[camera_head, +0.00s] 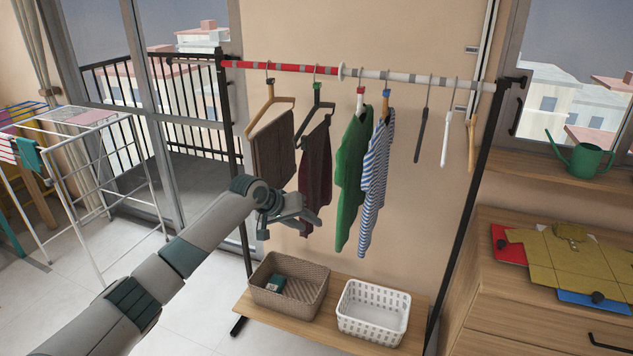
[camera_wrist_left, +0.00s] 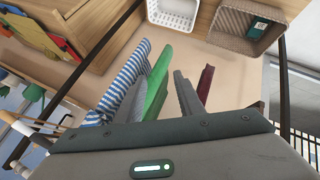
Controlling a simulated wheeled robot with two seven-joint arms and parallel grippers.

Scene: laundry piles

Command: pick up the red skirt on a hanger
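The dark red skirt (camera_head: 315,165) hangs from a dark hanger (camera_head: 316,103) on the rack, between a brown garment and a green one. My left gripper (camera_head: 308,212) is in front of its lower part in the head view and hides some of it. The fingers are apart. In the left wrist view a narrow strip of the skirt (camera_wrist_left: 205,84) shows just to the right of one grey finger, outside the gap of the left gripper (camera_wrist_left: 158,88). Whether they touch is unclear. My right gripper is not in view.
The rod (camera_head: 375,73) also holds the brown garment (camera_head: 273,150), green garment (camera_head: 352,165), striped shirt (camera_head: 375,180) and several bare hangers. A brown basket (camera_head: 290,287) and white basket (camera_head: 373,313) stand below. A drying rack (camera_head: 75,170) is left, a dresser (camera_head: 500,285) right.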

